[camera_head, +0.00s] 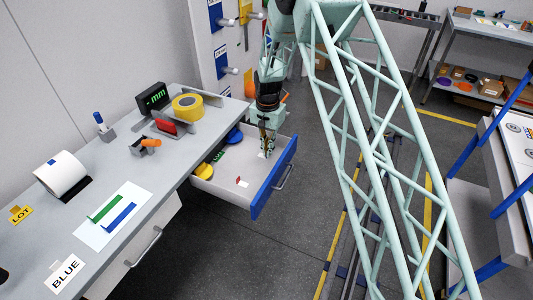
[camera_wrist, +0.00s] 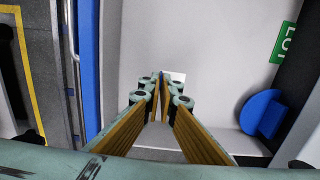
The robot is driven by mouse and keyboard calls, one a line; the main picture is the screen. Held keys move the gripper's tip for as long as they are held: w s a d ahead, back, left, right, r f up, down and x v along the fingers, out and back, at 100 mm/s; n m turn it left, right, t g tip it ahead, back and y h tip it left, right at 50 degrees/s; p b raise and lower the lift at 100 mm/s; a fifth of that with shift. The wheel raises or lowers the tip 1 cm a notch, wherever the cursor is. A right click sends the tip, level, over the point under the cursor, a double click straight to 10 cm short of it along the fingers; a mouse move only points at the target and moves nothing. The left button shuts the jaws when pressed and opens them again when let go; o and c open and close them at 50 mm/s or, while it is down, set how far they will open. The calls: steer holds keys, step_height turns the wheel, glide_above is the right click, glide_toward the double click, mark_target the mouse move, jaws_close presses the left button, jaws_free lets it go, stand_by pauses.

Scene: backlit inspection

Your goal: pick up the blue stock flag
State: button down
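My gripper (camera_head: 267,146) points down into the open drawer (camera_head: 223,192). In the wrist view its two tan-padded fingers (camera_wrist: 162,78) come close together at the tips. A thin sliver of blue (camera_wrist: 162,73), which may be the blue stock flag, shows at the fingertips beside a small white patch (camera_wrist: 178,77). The fingers hide most of it, so I cannot tell whether they grip it. In the head view a small white piece (camera_head: 262,154) shows by the fingertips on the drawer floor.
The drawer's blue front (camera_head: 273,178) stands close to my gripper. The bench (camera_head: 160,172) with tape and a display is left.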

step_height(320, 180, up, 10)
steer(key=p, duration=0.2)
stand_by(0.5)
steer(key=shift+r, duration=0.15)
stand_by(0.5)
